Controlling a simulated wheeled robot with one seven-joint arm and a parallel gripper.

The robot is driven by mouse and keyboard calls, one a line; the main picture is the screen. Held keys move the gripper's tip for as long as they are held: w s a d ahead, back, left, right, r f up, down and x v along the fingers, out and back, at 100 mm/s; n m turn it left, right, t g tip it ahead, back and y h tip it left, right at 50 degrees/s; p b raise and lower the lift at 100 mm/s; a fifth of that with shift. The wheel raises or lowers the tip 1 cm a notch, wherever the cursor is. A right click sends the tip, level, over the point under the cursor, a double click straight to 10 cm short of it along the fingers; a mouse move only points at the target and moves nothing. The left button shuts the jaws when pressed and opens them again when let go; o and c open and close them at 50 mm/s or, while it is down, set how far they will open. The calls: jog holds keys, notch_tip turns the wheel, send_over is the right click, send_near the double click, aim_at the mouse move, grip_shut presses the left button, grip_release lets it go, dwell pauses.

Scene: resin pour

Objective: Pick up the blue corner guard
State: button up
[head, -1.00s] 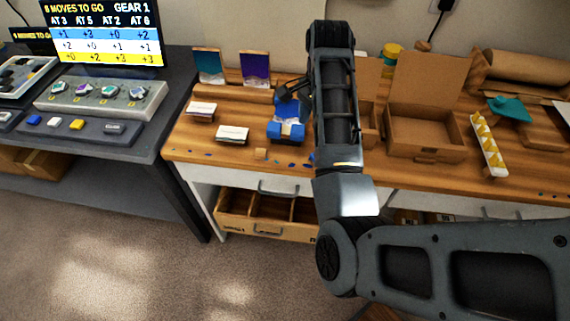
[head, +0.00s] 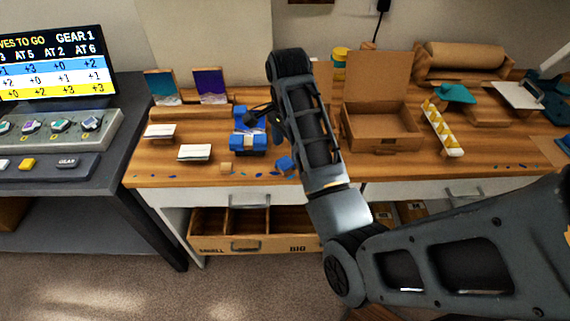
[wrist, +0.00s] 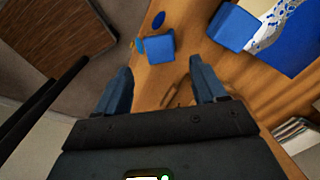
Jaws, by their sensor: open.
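The loose blue corner guard (head: 284,163) lies on the wooden bench near its front edge, beside my arm. In the wrist view the blue corner guard (wrist: 160,47) shows as a small blue block ahead of my gripper (wrist: 162,80), roughly centred between the fingertips. My gripper's fingers are apart with nothing between them. In the head view my arm hides most of the gripper. A blue-and-white panel (wrist: 295,35) with a larger blue corner piece (wrist: 232,27) is at the wrist view's upper right; these blue pieces also show in the head view (head: 248,143).
Small blue drips and a wooden block (head: 227,168) lie near the front edge. White cards (head: 196,152) are to the left. An open drawer (head: 250,222) juts out below the bench.

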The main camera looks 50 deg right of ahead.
aim_at(286, 161)
jog(key=f+b, duration=0.2)
jog(key=f, duration=0.1)
jog(key=shift+a+f, duration=0.2)
jog(key=shift+f, duration=0.9)
jog(key=shift+c, duration=0.3)
jog(key=c, duration=1.1)
